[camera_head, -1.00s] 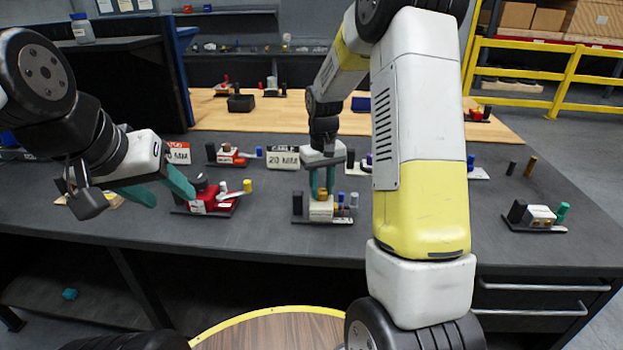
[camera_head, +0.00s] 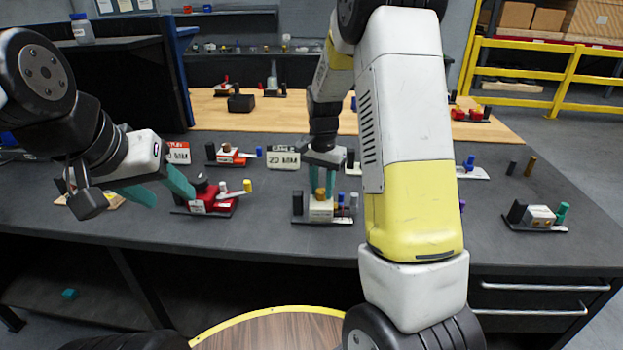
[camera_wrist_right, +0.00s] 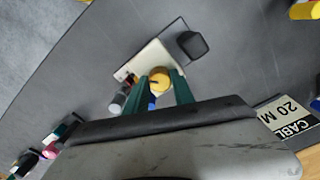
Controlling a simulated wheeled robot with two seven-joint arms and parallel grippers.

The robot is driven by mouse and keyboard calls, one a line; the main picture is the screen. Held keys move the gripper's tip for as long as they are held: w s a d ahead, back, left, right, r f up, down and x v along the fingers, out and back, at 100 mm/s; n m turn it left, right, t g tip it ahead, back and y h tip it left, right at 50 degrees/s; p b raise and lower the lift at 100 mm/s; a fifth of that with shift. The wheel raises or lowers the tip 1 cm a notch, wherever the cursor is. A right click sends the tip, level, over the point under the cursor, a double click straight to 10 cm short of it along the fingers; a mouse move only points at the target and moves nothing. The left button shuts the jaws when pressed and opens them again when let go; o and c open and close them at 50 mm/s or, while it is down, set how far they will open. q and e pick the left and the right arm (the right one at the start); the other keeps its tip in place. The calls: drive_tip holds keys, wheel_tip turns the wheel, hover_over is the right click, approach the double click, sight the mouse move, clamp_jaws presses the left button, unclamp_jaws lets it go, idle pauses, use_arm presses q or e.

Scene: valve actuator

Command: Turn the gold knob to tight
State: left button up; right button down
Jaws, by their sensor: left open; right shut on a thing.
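The gold knob (camera_wrist_right: 159,79) sits on a white valve block (camera_wrist_right: 148,60) on a dark plate. In the right wrist view my right gripper (camera_wrist_right: 160,86) has its green fingers on both sides of the knob, shut on it. In the head view my right gripper (camera_head: 321,186) points down over the same block (camera_head: 320,211), and the knob shows between its fingers. My left gripper (camera_head: 168,190) is open and empty, left of the red valve unit (camera_head: 208,200).
A black post (camera_head: 297,203) stands left of the block, with grey and blue posts to its right. A "20 MM" sign (camera_head: 283,158) stands behind. A white unit with a green post (camera_head: 541,215) is at the right.

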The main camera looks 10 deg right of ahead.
sight(322, 191)
drive_tip(key=shift+m, duration=0.5)
drive_tip(key=c, duration=1.1)
unclamp_jaws()
drive_tip(key=shift+o, duration=0.2)
wheel_tip(322, 191, up, 7)
drive_tip(key=shift+r, duration=0.35)
